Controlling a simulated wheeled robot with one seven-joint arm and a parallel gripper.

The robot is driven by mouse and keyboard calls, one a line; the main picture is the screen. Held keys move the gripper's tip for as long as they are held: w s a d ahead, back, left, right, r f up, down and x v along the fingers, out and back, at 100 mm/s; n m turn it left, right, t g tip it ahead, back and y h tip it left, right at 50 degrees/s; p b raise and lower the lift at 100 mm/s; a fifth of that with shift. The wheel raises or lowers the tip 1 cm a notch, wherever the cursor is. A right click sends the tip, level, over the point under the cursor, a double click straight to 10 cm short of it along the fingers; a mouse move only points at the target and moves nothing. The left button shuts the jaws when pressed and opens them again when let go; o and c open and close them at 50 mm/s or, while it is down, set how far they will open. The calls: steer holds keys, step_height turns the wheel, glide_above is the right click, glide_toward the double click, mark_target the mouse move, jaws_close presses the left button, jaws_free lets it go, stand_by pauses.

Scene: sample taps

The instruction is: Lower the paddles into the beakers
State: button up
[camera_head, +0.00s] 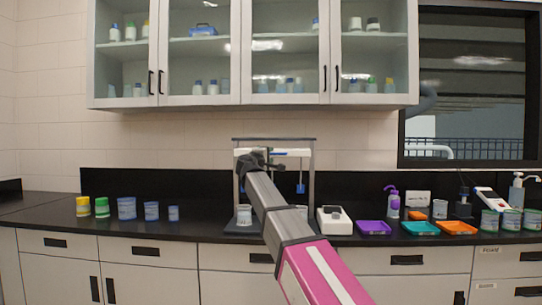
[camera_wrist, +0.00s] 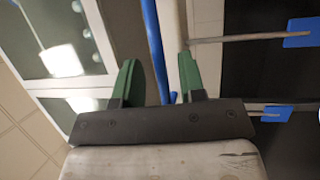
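A stirrer stand (camera_head: 313,165) stands on the counter at centre, with a pale crossbar (camera_head: 292,153) below its top. A blue paddle (camera_head: 300,188) hangs from the crossbar on a thin rod, above a beaker (camera_head: 300,209). Another beaker (camera_head: 244,215) stands at the left of the base. My gripper (camera_head: 252,160) is at the left part of the crossbar; my arm hides the middle of the stand. In the wrist view its green fingers (camera_wrist: 157,85) are apart, with a blue-edged pale bar (camera_wrist: 172,35) just beyond or between them; contact cannot be told. Two blue paddles (camera_wrist: 300,27) (camera_wrist: 268,113) show at right.
A white instrument (camera_head: 334,219), purple tray (camera_head: 374,227), teal tray (camera_head: 420,228) and orange tray (camera_head: 456,227) lie right of the stand. Several jars (camera_head: 127,208) stand at left. Wall cabinets (camera_head: 250,98) hang above. Counter between the jars and stand is clear.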

steer(key=shift+x, duration=1.25)
jaws_close()
step_height(320, 180, down, 14)
steer(key=shift+r, duration=0.2)
jaws_free()
steer(key=shift+f, duration=0.1)
